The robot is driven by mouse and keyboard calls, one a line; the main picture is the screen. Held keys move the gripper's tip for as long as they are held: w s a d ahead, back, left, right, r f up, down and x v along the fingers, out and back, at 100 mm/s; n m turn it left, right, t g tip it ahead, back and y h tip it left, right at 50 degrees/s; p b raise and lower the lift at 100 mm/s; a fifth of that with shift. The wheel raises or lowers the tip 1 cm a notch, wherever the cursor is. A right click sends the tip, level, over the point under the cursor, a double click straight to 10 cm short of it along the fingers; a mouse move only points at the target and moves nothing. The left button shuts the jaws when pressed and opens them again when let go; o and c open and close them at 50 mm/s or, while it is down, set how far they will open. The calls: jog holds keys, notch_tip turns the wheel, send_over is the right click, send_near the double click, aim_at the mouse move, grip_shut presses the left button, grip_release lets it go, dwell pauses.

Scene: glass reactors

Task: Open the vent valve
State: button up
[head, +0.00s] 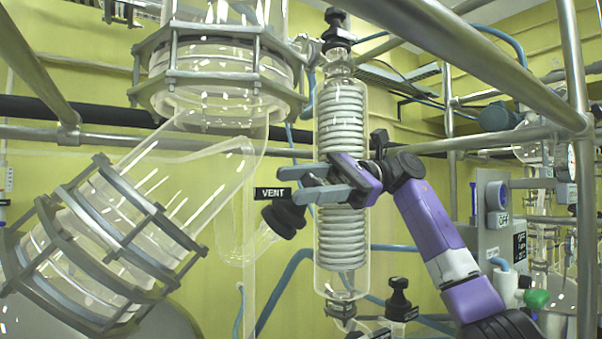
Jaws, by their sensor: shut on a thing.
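The vent valve has a black knob (284,219) on a slanted clear glass side arm, left of the coiled condenser. A black label reading VENT (272,193) is just above the knob. My gripper (292,184) comes in from the right, in front of the condenser, with its grey fingers pointing left at the knob. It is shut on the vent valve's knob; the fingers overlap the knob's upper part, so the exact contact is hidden.
The coiled glass condenser (341,170) stands right behind my gripper. A large clamped glass vessel (215,75) fills the left. Steel frame bars (480,55) cross above my arm. A grey switch box (497,215) and another black knob (399,299) are at lower right.

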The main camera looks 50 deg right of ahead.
jog(key=shift+f+n+g, duration=0.15)
jog(key=shift+n+g, duration=0.15)
jog(key=o, duration=1.4)
